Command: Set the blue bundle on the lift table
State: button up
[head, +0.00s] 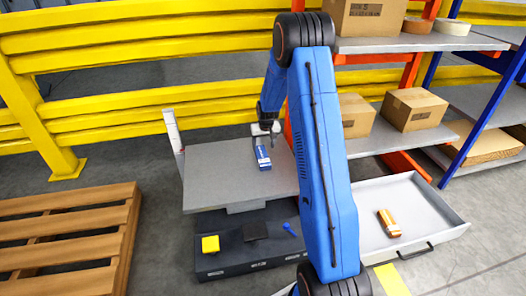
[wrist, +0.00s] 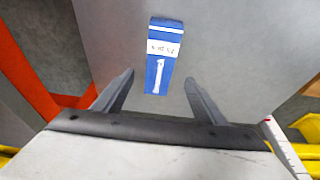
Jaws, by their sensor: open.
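The blue bundle (head: 263,158), blue with a white band, lies on the grey top of the lift table (head: 215,170) near its back right part. In the wrist view the blue bundle (wrist: 164,60) rests on the grey tabletop (wrist: 240,50), just beyond the fingertips and between their lines. My gripper (head: 270,134) is at the back edge of the table, beside the bundle's far end. In the wrist view my gripper (wrist: 158,75) is open, with its two fingers apart and nothing gripped between them. My arm hides the right part of the table.
An open grey drawer (head: 440,205) with an orange bundle (head: 388,223) is at the right. Shelves with cardboard boxes (head: 413,108) stand behind it. A yellow guard rail (head: 120,90) runs behind the table. A wooden pallet (head: 70,230) lies at left. The table's left side is clear.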

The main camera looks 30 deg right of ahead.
jog(key=s+a+r+n, duration=0.1)
jog(key=s+a+r, duration=0.6)
jog(key=s+r, duration=0.45)
jog(key=s+a+r, duration=0.6)
jog(key=s+r, duration=0.2)
jog(key=r, duration=0.7)
jog(key=s+a+r, duration=0.1)
jog(key=s+a, duration=0.2)
jog(key=s, duration=0.7)
jog(key=s+a+r+n+t, duration=0.1)
jog(key=s+a+r, duration=0.1)
jog(key=s, duration=0.8)
jog(key=s+a+r+n+y, duration=0.1)
jog(key=s+a+r, duration=0.1)
jog(key=s, duration=0.9)
jog(key=shift+a+t, duration=0.3)
jog(key=shift+a, duration=0.55)
jog(key=shift+s, duration=0.1)
